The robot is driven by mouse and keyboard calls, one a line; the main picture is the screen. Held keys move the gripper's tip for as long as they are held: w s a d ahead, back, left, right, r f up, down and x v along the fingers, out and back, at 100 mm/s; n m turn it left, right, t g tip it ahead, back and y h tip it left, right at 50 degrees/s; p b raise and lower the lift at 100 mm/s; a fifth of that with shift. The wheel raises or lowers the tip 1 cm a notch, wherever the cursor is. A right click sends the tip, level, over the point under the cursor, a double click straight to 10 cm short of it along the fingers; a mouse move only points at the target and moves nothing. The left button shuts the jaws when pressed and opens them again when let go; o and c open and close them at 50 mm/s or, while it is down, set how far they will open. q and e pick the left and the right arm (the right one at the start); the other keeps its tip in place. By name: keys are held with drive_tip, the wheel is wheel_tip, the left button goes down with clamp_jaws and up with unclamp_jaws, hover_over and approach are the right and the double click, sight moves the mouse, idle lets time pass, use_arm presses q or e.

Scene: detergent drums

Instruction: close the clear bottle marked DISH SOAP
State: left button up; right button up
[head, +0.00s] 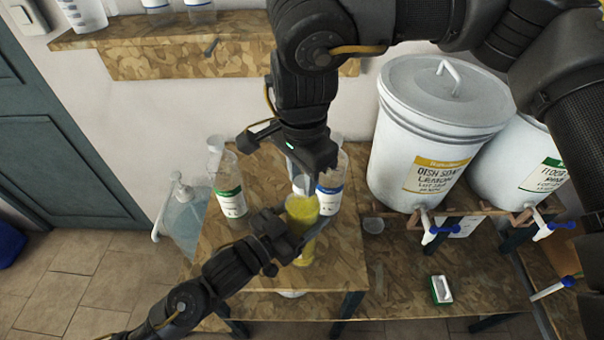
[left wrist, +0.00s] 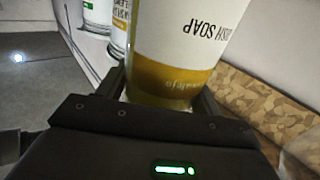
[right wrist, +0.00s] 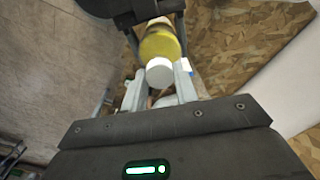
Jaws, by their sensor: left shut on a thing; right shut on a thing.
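The clear DISH SOAP bottle (head: 302,212), full of yellow liquid, stands roughly upright above the small wooden table. My left gripper (head: 288,243) is shut around its body. The left wrist view shows its label (left wrist: 190,40) upside down between the fingers. A white cap (right wrist: 159,72) is at the bottle's mouth, and my right gripper (right wrist: 159,84) is shut on it from above. The cap also shows in the head view (head: 301,184), below my right gripper (head: 303,172). I cannot tell whether the cap is threaded on. The bottle's base is partly hidden.
A green-label bottle (head: 230,195) stands to the left and a blue-label bottle (head: 330,185) close on the right. A pump jug (head: 184,222) is beside the table. White drums (head: 436,130) with taps stand at the right; a wooden shelf (head: 180,58) is behind.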

drive_tip(key=m, duration=2.1)
drive_tip(key=shift+m, duration=0.3)
drive_tip(key=m, duration=0.4)
drive_tip(key=shift+m, duration=0.3)
drive_tip(key=m, duration=0.3)
drive_tip(key=shift+f+m, duration=0.1)
drive_tip(key=shift+m, duration=0.2)
drive_tip(key=o, duration=1.1)
drive_tip(key=shift+o, duration=0.2)
wheel_tip(320, 180, up, 12)
